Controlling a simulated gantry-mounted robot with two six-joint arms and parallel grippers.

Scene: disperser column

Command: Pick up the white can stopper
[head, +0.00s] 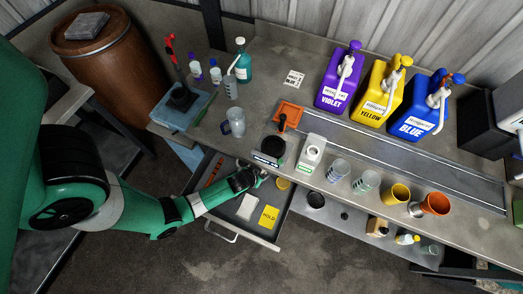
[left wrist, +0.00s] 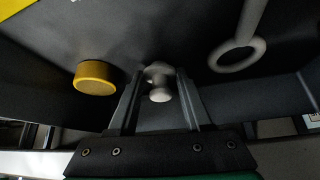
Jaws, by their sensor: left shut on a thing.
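My left gripper (head: 258,176) reaches into the open drawer (head: 279,219) from the left and is shut on a small white stopper. In the left wrist view the white can stopper (left wrist: 159,91), with a rounded knob, sits between the two dark fingers. In the head view the fingers largely hide it. My right gripper is out of view.
In the drawer lie a yellow cap (left wrist: 95,78), a yellow HOLD card (head: 269,217) and a pale card (head: 247,206). A white ring-ended item (left wrist: 238,53) lies beside the fingers. The bench above holds a scale, cups and violet, yellow and blue jugs (head: 340,78).

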